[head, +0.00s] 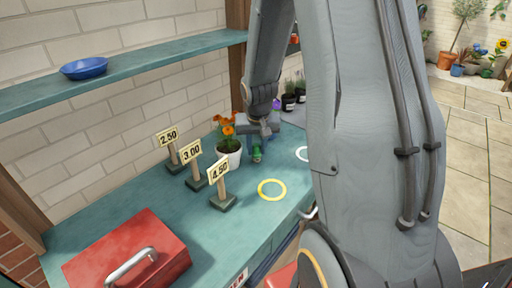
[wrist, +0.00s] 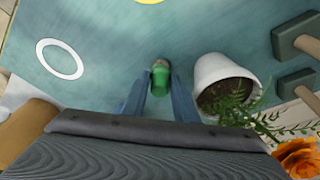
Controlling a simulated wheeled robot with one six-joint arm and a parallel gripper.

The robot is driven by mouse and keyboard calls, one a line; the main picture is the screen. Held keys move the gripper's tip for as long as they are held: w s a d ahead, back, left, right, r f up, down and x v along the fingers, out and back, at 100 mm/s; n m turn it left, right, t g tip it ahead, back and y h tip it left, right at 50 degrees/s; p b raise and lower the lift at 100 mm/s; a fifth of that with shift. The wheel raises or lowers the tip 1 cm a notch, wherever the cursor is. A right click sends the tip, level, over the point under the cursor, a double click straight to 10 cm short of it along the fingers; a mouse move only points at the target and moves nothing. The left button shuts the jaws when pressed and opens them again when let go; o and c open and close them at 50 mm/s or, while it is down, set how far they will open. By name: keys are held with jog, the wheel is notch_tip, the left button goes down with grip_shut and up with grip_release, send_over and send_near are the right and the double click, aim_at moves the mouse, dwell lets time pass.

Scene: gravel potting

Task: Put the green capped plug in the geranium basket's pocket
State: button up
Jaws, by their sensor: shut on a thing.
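My gripper (head: 257,150) is low over the teal bench, beside the white pot. In the wrist view its two blue fingers (wrist: 160,88) are closed on the green capped plug (wrist: 160,77). The plug also shows as a small green piece (head: 257,157) under the gripper in the head view. Whether it touches the bench I cannot tell. The white pot (head: 229,159) holds an orange-flowered plant and stands just left of the gripper; it also shows in the wrist view (wrist: 214,70). I cannot make out a geranium basket or its pocket in either view.
Price signs reading 2.50 (head: 168,136), 3.00 (head: 191,151) and 4.50 (head: 219,171) stand left of the pot. A yellow ring (head: 272,190) and a white ring (head: 302,154) mark the bench. A red toolbox (head: 130,255) sits front left. My arm hides the right side.

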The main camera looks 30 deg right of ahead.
jog(key=shift+f, duration=0.15)
jog(key=o, duration=1)
jog(key=shift+o, duration=0.2)
